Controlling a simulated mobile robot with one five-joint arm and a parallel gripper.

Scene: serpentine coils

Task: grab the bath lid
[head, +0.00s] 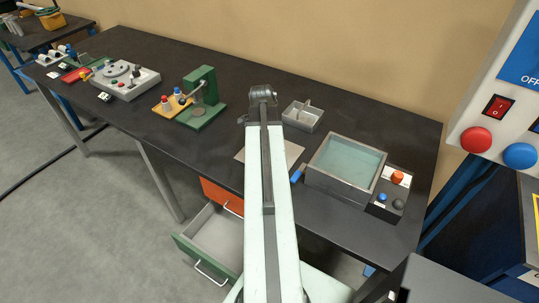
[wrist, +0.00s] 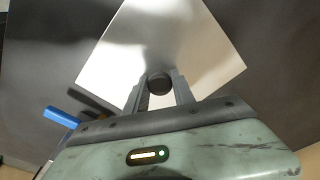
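The bath lid, a flat pale metal plate (wrist: 195,45), lies on the dark bench in the wrist view. Its round black knob (wrist: 159,84) stands between the two fingers of my gripper (wrist: 160,88). The fingers straddle the knob with hardly any gap at either side; I cannot tell whether they press on it. In the head view the plate (head: 292,149) shows beside my arm, which hides its middle, the knob and my gripper. The bath (head: 345,165), a grey open tank of bluish liquid, stands right of the plate.
A blue handle (head: 297,173) lies between plate and bath. A control box with buttons (head: 390,191) adjoins the bath. A small grey divided tray (head: 302,116) stands behind the plate. A green press (head: 203,98) is to the left. A green-fronted drawer (head: 207,246) hangs open below the bench.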

